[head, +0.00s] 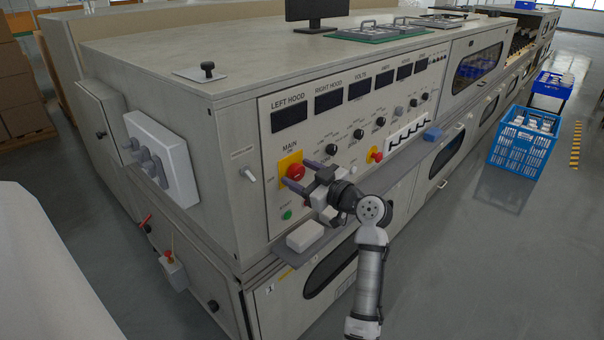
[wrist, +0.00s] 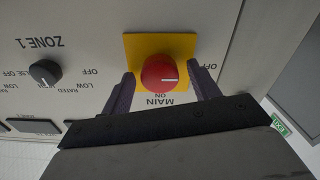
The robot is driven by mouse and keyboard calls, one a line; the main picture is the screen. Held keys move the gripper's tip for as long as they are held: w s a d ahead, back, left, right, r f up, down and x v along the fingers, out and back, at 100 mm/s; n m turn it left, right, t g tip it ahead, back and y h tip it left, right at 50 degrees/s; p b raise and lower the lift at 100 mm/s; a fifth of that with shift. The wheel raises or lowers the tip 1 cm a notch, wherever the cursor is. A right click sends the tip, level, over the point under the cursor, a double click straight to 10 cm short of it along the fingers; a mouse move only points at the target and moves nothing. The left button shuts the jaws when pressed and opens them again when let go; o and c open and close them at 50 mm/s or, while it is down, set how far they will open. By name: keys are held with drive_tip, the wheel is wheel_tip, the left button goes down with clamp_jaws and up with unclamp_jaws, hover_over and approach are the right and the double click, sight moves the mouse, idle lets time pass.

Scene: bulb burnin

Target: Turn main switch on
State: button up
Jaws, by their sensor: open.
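The main switch (head: 296,172) is a round red knob on a yellow plate (head: 284,162) on the machine's front panel, under the label MAIN. In the wrist view the red knob (wrist: 165,76) carries a short white mark that lies level in the picture, pointing toward the right. The wrist view is upside down, with ON and OFF printed around the plate. My gripper (head: 297,167) is open, its two fingers at the panel on either side of the knob. In the wrist view my gripper (wrist: 163,88) has one finger on each side of the knob; contact cannot be told.
Several black dials and displays sit right of the switch. A smaller red button on yellow (head: 376,155) is further right. A green button (head: 287,215) and a white box (head: 305,236) on a ledge lie below. A blue crate (head: 525,140) stands on the floor.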

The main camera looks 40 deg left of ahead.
drive_tip(key=c, duration=1)
drive_tip(key=shift+m, duration=0.3)
drive_tip(key=m, duration=0.3)
drive_tip(key=shift+m+p, duration=0.3)
drive_tip(key=shift+m, duration=0.1)
drive_tip(key=m+p, duration=0.1)
drive_tip(key=m, duration=0.3)
drive_tip(key=shift+r+m+p, duration=0.1)
drive_tip(key=shift+m+p, duration=0.2)
drive_tip(key=shift+p, duration=0.1)
drive_tip(key=m+p, duration=0.3)
drive_tip(key=m, duration=0.2)
drive_tip(key=shift+m+p, duration=1.35)
drive_tip(key=shift+m, duration=0.75)
